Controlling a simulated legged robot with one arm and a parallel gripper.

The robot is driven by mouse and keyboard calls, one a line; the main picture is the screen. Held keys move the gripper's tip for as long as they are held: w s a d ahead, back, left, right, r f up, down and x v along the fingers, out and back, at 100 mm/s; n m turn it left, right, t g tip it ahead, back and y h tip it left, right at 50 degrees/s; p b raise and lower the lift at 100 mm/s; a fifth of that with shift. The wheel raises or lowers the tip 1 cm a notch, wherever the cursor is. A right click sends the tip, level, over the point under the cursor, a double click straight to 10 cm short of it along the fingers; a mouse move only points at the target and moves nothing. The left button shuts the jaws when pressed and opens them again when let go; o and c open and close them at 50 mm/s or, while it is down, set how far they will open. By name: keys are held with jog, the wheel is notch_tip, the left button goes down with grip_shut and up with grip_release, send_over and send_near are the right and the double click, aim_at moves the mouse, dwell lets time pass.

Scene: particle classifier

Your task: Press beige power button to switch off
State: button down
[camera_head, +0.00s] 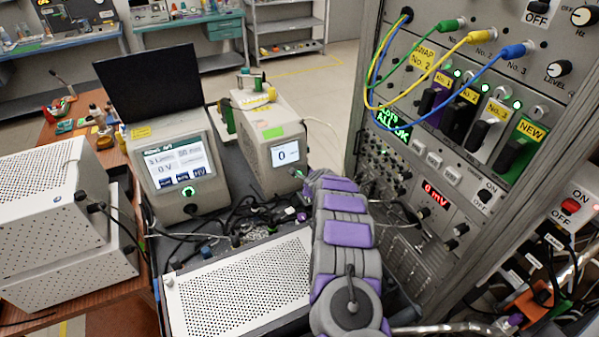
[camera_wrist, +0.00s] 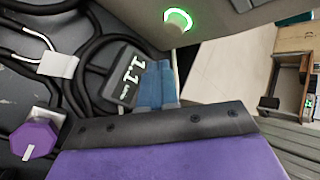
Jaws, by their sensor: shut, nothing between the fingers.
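A round beige power button with a lit green ring (camera_wrist: 178,19) shows at the top of the wrist view, on a grey panel. My gripper's dark front edge (camera_wrist: 160,123) lies below it in that view, apart from the button. The gripper is shut and empty. In the head view, my arm reaches up toward the instrument with a "0" screen (camera_head: 284,155); the end of my gripper (camera_head: 312,184) is near its lower right. A second instrument with a "0 V" screen (camera_head: 180,166) has a green-lit button (camera_head: 190,191).
A tall rack (camera_head: 440,170) with colored cables and switches stands close on the right. A perforated white box (camera_head: 240,285) lies left of my arm. Loose black cables surround the instruments. A dark box marked "1.1" (camera_wrist: 125,78) and cables sit near my gripper.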

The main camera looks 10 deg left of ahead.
jog(key=shift+w+r+p, duration=0.2)
jog(key=shift+w+p, duration=0.05)
jog(key=shift+p, duration=0.15)
jog(key=shift+w+a+f+p, duration=0.1)
jog(key=shift+w+a+p, duration=0.15)
jog(key=shift+a+p, duration=0.35)
jog(key=shift+w+a+f+p, duration=0.15)
jog(key=shift+a+f+p, duration=0.05)
jog(key=shift+a+p, duration=0.25)
jog(key=shift+d, duration=0.35)
jog(key=shift+a, duration=0.25)
jog(key=shift+d, duration=0.15)
jog(key=shift+w+r+p, duration=0.2)
jog(key=shift+p, duration=0.5)
jog(key=shift+a+f+p, duration=0.1)
jog(key=shift+a+p, duration=0.1)
jog(key=shift+p, duration=0.4)
